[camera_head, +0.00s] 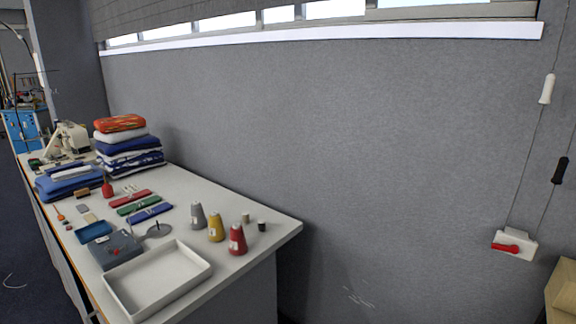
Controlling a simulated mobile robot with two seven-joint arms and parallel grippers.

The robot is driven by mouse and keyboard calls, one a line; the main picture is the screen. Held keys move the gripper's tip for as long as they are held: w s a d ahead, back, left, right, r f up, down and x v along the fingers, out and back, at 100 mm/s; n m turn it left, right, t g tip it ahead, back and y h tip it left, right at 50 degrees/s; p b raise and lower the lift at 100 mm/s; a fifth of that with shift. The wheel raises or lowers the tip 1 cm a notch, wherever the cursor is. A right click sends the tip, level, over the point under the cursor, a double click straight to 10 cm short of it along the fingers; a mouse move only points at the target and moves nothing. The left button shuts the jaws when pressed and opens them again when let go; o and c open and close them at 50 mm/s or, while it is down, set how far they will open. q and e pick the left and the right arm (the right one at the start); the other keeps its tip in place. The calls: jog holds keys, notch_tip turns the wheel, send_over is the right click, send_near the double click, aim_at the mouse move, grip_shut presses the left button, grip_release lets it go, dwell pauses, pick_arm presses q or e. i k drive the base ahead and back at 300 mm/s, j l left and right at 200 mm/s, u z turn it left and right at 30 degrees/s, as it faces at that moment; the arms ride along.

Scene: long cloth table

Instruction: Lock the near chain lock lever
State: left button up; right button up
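A white chain lock box (522,243) is on the grey wall at the right side of the head view. A red lever (505,247) lies across its front, roughly level. Two thin cords run up from near the box. One cord carries a white pull (547,89), the other a black pull (560,170). Only one such lock shows. The lever is small here, so I cannot tell whether it is locked. Neither of my grippers is in view.
A long white table (285,228) on the left holds a white tray (206,263), thread cones (215,228), folded cloth (128,150) and a sewing machine (68,139). A wooden piece (562,290) stands at the lower right edge. The wall between the table and lock is clear.

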aim_at(514, 250)
jog(key=j+z, duration=0.1)
jog(key=z, duration=1)
jog(key=k+l, duration=0.05)
